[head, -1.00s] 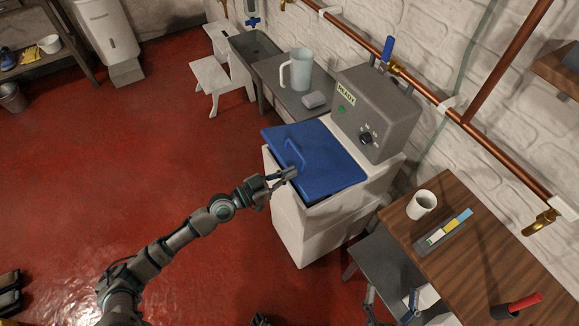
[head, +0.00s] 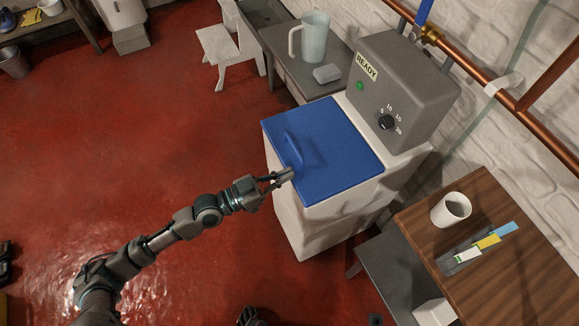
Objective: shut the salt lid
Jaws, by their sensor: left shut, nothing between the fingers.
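The blue salt lid (head: 335,150) lies flat over the top of the white cabinet (head: 320,225), and I see no gap along its front edge. Its raised blue handle (head: 292,150) runs along the left side. My left gripper (head: 286,176) is shut and empty at the lid's near left edge, close to the handle's lower end. I cannot tell whether it touches the lid.
A grey control box (head: 405,85) with a dial stands behind the lid. A wooden table (head: 520,265) with a white mug (head: 451,210) and test strips is at right. A grey bench (head: 290,60) holds a jug (head: 314,38). Red floor (head: 130,160) at left is clear.

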